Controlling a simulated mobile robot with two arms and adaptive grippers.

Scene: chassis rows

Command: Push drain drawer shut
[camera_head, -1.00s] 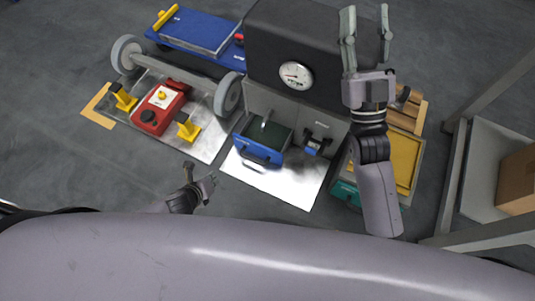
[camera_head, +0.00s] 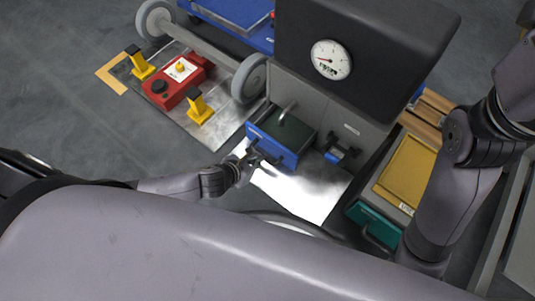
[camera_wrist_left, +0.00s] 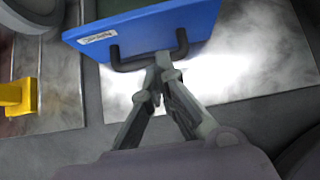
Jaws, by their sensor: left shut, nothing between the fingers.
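The drain drawer has a blue front (camera_head: 272,146) and a dark tray under a curved metal spout. It stands out from the grey cabinet under the black housing. My left gripper (camera_head: 253,157) is at the drawer's front, by its handle. In the left wrist view the shut fingertips (camera_wrist_left: 163,60) are at the dark handle (camera_wrist_left: 128,64), below the blue front (camera_wrist_left: 150,27) with its white label. Nothing is between the fingers. I cannot tell whether they touch the handle. My right arm crosses the right side, its gripper outside the picture.
A smaller blue-handled fitting (camera_head: 340,152) sits right of the drawer. A teal drawer (camera_head: 374,225) and a yellow tray (camera_head: 408,170) lie further right. A red unit (camera_head: 177,84) and yellow stands (camera_head: 199,108) are at left. A pressure gauge (camera_head: 330,60) is above.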

